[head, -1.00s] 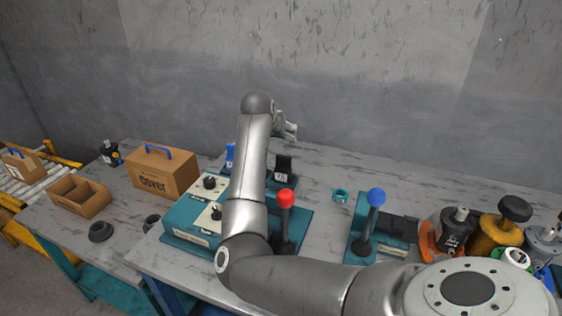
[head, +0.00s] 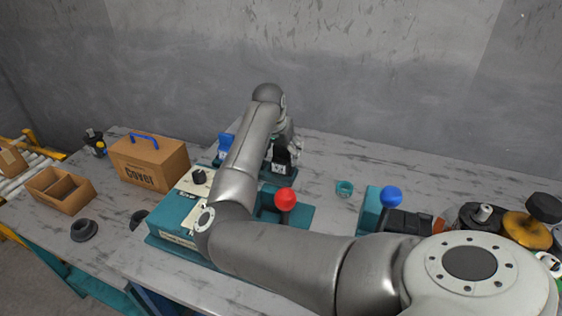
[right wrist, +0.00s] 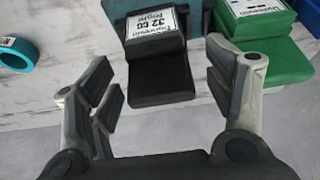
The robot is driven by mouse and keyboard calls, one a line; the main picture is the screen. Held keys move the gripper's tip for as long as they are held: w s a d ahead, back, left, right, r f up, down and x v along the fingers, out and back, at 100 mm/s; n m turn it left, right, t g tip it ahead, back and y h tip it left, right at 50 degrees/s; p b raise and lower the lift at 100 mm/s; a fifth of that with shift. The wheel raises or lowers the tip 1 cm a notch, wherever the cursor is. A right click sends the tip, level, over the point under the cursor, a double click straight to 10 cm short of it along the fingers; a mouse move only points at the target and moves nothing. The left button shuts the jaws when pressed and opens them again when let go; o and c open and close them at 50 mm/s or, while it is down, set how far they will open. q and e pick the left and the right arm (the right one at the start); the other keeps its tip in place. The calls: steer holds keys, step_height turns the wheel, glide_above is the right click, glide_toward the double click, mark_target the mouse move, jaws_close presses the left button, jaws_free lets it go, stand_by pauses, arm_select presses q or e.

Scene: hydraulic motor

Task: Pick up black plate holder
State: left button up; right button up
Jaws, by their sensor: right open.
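The black plate holder (right wrist: 160,62) with a white printed label is in the upper middle of the right wrist view. In the head view it is a small black block (head: 282,162) with a white label, standing beyond the control box. My right gripper (right wrist: 160,88) is open, its fingers spread to either side of the holder's near end. There is no visible grip on it. In the head view the right gripper (head: 291,138) is just above the holder, partly hidden by my arm. My left gripper does not show.
Green plates (right wrist: 268,55) with a label lie right of the holder. A teal ring (right wrist: 15,55) lies left of it. The teal control box (head: 180,215) has a red-knobbed lever (head: 286,199). The cardboard Cover box (head: 150,165) stands further left.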

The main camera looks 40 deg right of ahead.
mark_target(283, 157)
steer(key=shift+x, duration=1.55)
steer(key=c, duration=1.1)
steer(key=shift+r, duration=0.1)
